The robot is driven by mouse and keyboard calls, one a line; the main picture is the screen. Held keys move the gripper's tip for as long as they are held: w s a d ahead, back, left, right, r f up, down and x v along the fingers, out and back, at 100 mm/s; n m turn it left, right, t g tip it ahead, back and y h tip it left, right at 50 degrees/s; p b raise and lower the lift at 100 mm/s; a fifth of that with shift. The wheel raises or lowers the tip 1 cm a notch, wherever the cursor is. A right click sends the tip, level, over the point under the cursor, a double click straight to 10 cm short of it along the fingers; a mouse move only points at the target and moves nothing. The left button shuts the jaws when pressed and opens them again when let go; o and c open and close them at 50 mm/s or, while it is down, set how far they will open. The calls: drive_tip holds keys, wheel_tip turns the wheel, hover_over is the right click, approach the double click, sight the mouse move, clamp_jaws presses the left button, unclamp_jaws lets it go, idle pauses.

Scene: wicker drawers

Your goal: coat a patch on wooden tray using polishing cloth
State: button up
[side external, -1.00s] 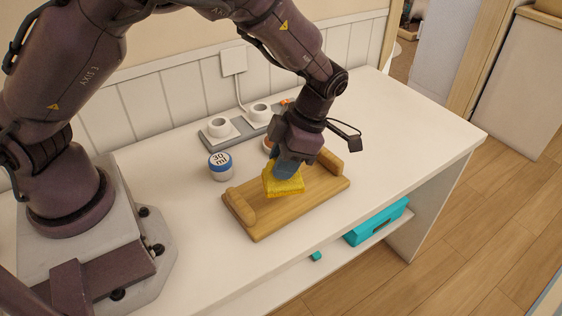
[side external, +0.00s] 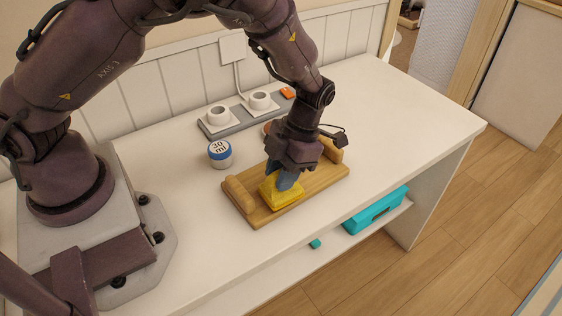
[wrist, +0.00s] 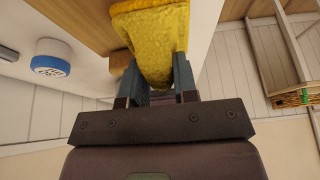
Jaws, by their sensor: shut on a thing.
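The wooden tray (side external: 312,187) lies on the white bench top, with a raised rounded handle at each end. The yellow polishing cloth (side external: 281,194) is pressed against or just over the tray's surface near its front left part; I cannot tell if it touches. My gripper (side external: 287,178) is shut on the cloth and points down over the tray. In the wrist view the cloth (wrist: 160,45) is pinched between the two blue-grey fingers (wrist: 163,80). The tray (wrist: 88,20) shows beside it. No coated patch can be made out on the tray.
A teal box (side external: 376,211) sits on the shelf below. The bench's right is clear.

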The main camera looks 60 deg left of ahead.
wheel_tip(320, 180, down, 2)
drive_tip(key=shift+s+a+f, duration=0.1)
drive_tip(key=shift+s+a, duration=0.05)
drive_tip(key=shift+a, duration=2.3)
drive_tip(key=shift+s+a+f, duration=0.1)
drive_tip(key=shift+a, duration=2.35)
drive_tip(key=shift+w+a, duration=0.15)
drive_tip(key=shift+w, duration=1.25)
drive_tip(key=shift+w+d, duration=0.15)
drive_tip(key=shift+d, duration=4.85)
drive_tip(key=shift+w, duration=1.15)
drive_tip(key=shift+w+a, duration=0.2)
drive_tip(key=shift+a, duration=0.05)
drive_tip(key=shift+s+a, duration=0.15)
drive_tip(key=shift+a, duration=2.3)
drive_tip(key=shift+s+a, duration=0.15)
drive_tip(key=shift+a, duration=2.3)
drive_tip(key=shift+w, duration=1.25)
drive_tip(key=shift+w+d, duration=0.15)
drive_tip(key=shift+d, duration=2.3)
drive_tip(key=shift+w+d, duration=0.15)
drive_tip(key=shift+d, duration=2.25)
drive_tip(key=shift+w+d, duration=0.15)
drive_tip(key=shift+w, duration=1.25)
drive_tip(key=shift+s+a, duration=0.2)
drive_tip(key=shift+a, duration=2.35)
drive_tip(key=shift+s+a, duration=0.15)
drive_tip(key=shift+a, duration=2.35)
wheel_tip(320, 180, up, 8)
